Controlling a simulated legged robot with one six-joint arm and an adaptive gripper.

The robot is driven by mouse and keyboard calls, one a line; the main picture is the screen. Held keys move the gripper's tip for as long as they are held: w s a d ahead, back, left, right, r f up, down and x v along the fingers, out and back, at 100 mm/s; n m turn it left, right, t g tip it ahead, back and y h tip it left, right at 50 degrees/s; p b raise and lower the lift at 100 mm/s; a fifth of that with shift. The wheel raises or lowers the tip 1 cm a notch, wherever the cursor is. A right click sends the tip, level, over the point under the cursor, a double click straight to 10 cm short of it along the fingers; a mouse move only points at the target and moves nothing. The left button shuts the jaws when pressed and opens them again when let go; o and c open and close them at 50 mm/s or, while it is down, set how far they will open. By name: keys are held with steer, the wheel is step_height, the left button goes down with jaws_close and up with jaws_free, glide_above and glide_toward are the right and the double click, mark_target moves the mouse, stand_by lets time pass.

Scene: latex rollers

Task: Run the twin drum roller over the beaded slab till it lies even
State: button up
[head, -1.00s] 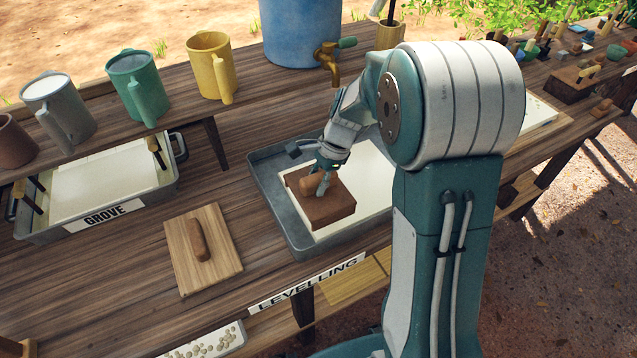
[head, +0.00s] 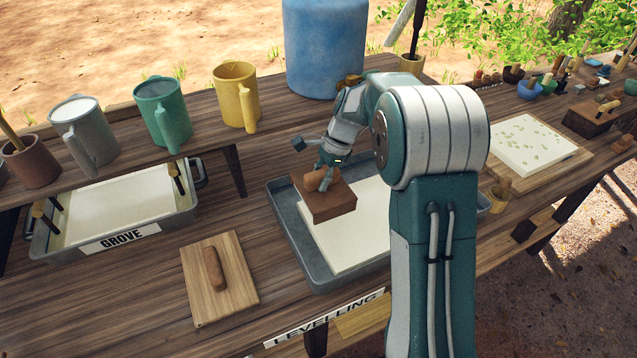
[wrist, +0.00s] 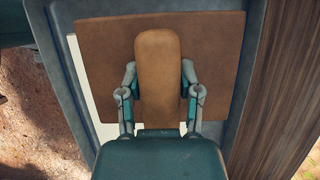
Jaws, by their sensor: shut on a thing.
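My gripper (head: 324,176) is shut on the upright rounded handle of a brown block (head: 328,203). In the wrist view my gripper's two fingers (wrist: 159,82) clasp the handle from both sides, and the flat block (wrist: 215,60) spreads out around it. No drums show; the underside is hidden. The block is over the left part of a pale slab (head: 350,240) in a grey tray (head: 285,222). I cannot tell whether it touches the slab. No beads show on the visible part of this slab. Another pale slab (head: 522,150), dotted with greenish beads, lies on a board at the right.
A wooden board with a handle (head: 228,290) lies left of the tray. A wide tray marked GROVE (head: 120,240) is further left.

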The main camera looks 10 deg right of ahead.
steer(key=shift+d+f, duration=0.2)
steer(key=x, duration=0.3)
steer(key=shift+w+f, duration=0.1)
steer(key=shift+f, duration=0.55)
steer(key=shift+d+f, duration=0.4)
steer(key=shift+f, duration=0.25)
steer(key=shift+a, duration=0.2)
steer(key=shift+d+f, duration=0.1)
steer(key=shift+f, duration=0.6)
steer(key=shift+d, duration=0.1)
